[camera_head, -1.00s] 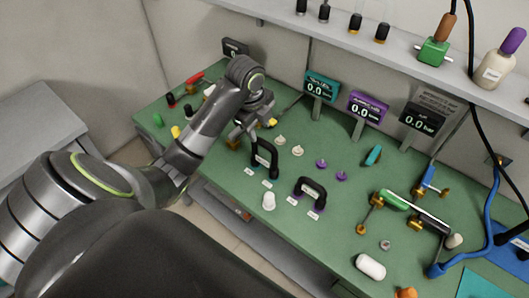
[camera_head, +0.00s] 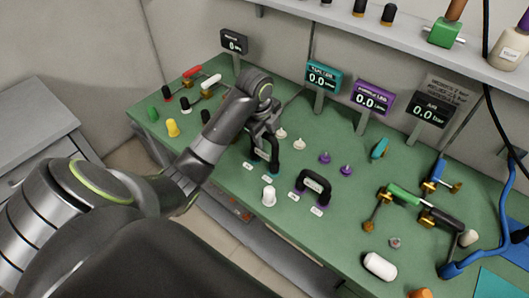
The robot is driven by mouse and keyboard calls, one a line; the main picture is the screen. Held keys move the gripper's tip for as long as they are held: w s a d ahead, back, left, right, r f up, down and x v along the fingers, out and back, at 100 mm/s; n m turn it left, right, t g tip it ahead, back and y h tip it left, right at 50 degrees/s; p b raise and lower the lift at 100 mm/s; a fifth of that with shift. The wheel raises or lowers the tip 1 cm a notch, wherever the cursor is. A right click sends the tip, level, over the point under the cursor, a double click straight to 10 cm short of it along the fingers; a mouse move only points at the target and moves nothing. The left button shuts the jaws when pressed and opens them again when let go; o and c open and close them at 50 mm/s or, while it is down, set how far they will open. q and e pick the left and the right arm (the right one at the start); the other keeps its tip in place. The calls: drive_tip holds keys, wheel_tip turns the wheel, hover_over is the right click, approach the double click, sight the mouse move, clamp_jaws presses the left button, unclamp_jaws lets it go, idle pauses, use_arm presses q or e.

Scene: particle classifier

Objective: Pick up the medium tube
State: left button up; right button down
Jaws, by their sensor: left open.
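Which object is the medium tube I cannot tell for sure; nothing readable marks it. My left gripper (camera_head: 264,132) is open, pointing down over the green bench, beside the black arch handle (camera_head: 274,152) and partly covering it. I cannot tell whether they touch. Tube-like parts on the right of the bench are a green cylinder (camera_head: 403,194) and a black cylinder (camera_head: 441,219) joined by brass fittings. A second black arch handle (camera_head: 317,183) stands right of the gripper. My right gripper is not in view.
The green bench (camera_head: 225,170) holds white knobs, purple knobs (camera_head: 346,170), a white cylinder (camera_head: 380,265) and coloured parts at the far left. Pressure displays (camera_head: 371,99) stand along the back. A shelf (camera_head: 400,35) overhangs the back, with cables and a blue hose (camera_head: 480,256) at right.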

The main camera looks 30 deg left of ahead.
use_arm(q)
drive_tip(key=shift+f, duration=0.15)
clamp_jaws()
idle(0.4)
